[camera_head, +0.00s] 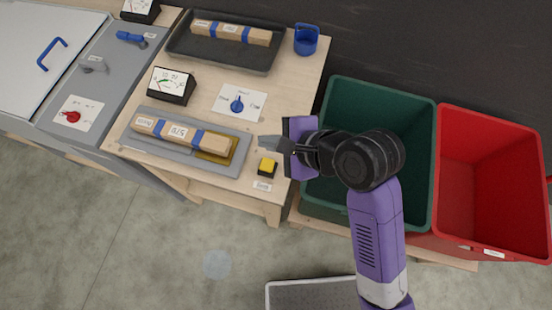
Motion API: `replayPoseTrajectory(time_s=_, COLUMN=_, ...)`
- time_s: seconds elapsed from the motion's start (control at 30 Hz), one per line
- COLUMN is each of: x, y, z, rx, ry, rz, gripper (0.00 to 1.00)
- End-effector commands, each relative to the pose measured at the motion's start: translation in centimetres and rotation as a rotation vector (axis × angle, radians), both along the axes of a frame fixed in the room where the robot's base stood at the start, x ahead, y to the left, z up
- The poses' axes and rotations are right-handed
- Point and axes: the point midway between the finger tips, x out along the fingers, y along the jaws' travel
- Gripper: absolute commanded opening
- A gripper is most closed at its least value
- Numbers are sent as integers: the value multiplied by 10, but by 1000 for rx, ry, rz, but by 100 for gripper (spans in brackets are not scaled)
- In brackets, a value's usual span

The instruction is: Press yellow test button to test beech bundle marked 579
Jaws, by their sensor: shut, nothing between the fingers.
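The yellow test button (267,165) sits on a small black base near the front right corner of the wooden table. The beech bundle (178,132), marked 579 and bound with blue bands, lies on a grey plate (231,165) with a brass-coloured piece under its right end. My gripper (264,143) is shut and empty. Its fingertips point left and appear just above and behind the yellow button in the picture; whether they touch it I cannot tell.
A meter (172,86) and a blue rotary switch (237,104) are behind the plate. A black tray (218,61) holds another bundle (232,32) beside a blue cup (306,39). A green bin (334,207) and red bin (497,190) stand right. Grey panel (110,75) is left.

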Motion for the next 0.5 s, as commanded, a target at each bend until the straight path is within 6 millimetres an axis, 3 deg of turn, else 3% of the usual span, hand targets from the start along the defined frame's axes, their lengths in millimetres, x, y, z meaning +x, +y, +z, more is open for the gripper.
replayPoseTrajectory(time_s=0.5, x=-5, y=-1, z=-4, rx=25, ry=67, rz=-45, gripper=0)
